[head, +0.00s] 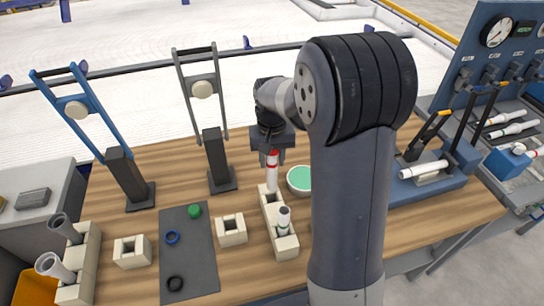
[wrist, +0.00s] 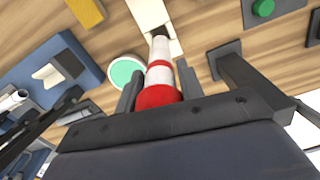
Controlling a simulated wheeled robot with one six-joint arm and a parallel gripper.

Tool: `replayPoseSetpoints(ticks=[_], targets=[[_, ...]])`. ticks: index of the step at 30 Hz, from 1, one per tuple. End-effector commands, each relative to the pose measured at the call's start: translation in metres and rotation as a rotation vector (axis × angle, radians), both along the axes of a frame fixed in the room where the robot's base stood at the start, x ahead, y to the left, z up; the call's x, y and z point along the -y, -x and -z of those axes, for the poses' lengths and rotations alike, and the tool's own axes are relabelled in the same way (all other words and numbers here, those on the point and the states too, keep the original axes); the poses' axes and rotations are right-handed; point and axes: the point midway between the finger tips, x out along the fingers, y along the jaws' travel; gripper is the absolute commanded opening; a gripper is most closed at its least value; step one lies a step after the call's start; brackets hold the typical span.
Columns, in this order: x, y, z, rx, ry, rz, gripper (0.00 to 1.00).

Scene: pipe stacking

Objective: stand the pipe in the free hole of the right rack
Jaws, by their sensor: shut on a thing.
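The pipe (head: 272,172), white with red bands, hangs upright in my gripper (head: 272,148). In the wrist view my gripper (wrist: 160,88) is shut on the red part of the pipe (wrist: 159,72), one finger on each side. The right rack (head: 287,246) is a cream block row on the table. The pipe's lower end is at the far end of this rack; I cannot tell whether it is above the hole or inside it. Another white and grey pipe (head: 284,219) stands in the rack's near part. The rack also shows in the wrist view (wrist: 148,12).
Two square cream blocks (head: 131,251) (head: 232,230) and a dark mat (head: 200,260) with rings lie between. A green-topped round dish (head: 299,179) is close right of the held pipe. A tall stand (head: 213,160) is left.

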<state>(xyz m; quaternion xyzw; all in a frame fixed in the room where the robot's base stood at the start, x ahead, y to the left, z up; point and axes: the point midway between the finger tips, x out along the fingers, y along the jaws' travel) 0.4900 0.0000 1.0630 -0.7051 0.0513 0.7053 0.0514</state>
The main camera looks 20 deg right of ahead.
Motion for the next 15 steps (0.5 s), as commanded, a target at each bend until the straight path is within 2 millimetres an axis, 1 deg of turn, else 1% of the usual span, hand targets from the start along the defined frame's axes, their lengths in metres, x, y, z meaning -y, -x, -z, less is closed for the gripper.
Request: replayPoseSetpoints(ticks=[1, 12, 15], targets=[[0.0, 0.0, 0.007, 0.0, 0.0, 0.0, 0.14], [0.0, 0.0, 0.037, 0.0, 0.0, 0.0, 0.14], [0.0, 0.0, 0.034, 0.001, 0.0, 0.0, 0.14]])
